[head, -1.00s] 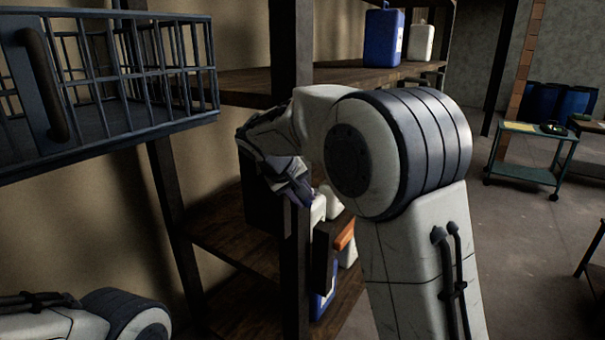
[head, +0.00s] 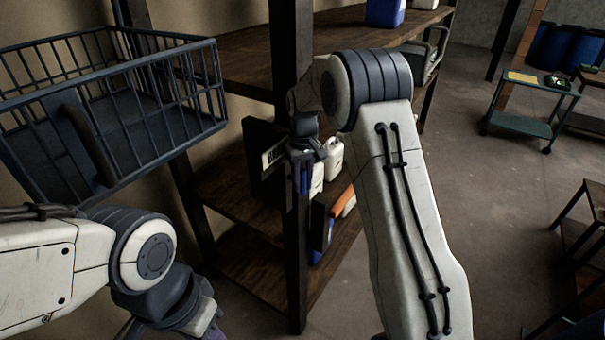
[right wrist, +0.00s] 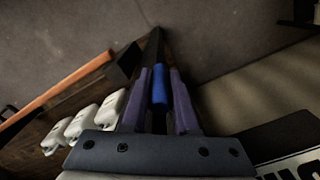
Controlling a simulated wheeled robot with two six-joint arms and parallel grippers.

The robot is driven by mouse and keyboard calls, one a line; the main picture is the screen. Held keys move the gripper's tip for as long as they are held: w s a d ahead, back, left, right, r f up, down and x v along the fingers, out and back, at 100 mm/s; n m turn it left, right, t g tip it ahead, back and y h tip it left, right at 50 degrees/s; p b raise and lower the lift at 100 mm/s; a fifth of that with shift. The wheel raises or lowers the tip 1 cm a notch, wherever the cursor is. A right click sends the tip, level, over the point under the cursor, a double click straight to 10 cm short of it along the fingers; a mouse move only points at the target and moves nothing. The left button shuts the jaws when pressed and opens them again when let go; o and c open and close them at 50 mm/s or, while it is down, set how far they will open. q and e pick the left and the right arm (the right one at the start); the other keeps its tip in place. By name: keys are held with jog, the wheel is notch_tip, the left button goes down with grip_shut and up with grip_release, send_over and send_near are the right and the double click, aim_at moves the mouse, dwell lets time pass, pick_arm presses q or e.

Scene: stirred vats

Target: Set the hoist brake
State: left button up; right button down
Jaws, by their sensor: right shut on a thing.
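A dark panel (head: 264,160) with a partly hidden pale label is on the black post (head: 291,230); part of it, with white lettering, shows in the right wrist view (right wrist: 300,166). My right gripper (head: 304,178) is beside the post, pointing down. In the right wrist view its two purple fingers (right wrist: 160,92) are shut on a blue grip (right wrist: 160,84), which looks like the brake lever's handle. The rest of the lever is mostly hidden. My left gripper (head: 206,328) is cut off at the bottom edge, its fingers hardly visible.
A barred metal basket (head: 150,110) hangs at the left, close above my left arm. Wooden shelves (head: 250,65) stand behind the post, with white jugs (head: 334,158) and an orange bar (head: 342,200). A green cart (head: 530,105) stands on open floor at the right.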

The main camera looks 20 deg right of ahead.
dwell(0.4)
jog(key=c, duration=0.7)
grip_release()
jog(key=shift+r, duration=0.1)
jog(key=shift+r, duration=0.4)
notch_tip(320, 180, up, 10)
jog(key=b, duration=0.2)
jog(key=shift+d+f+b, duration=0.1)
jog(key=shift+f+b, duration=0.15)
jog(key=shift+b, duration=0.05)
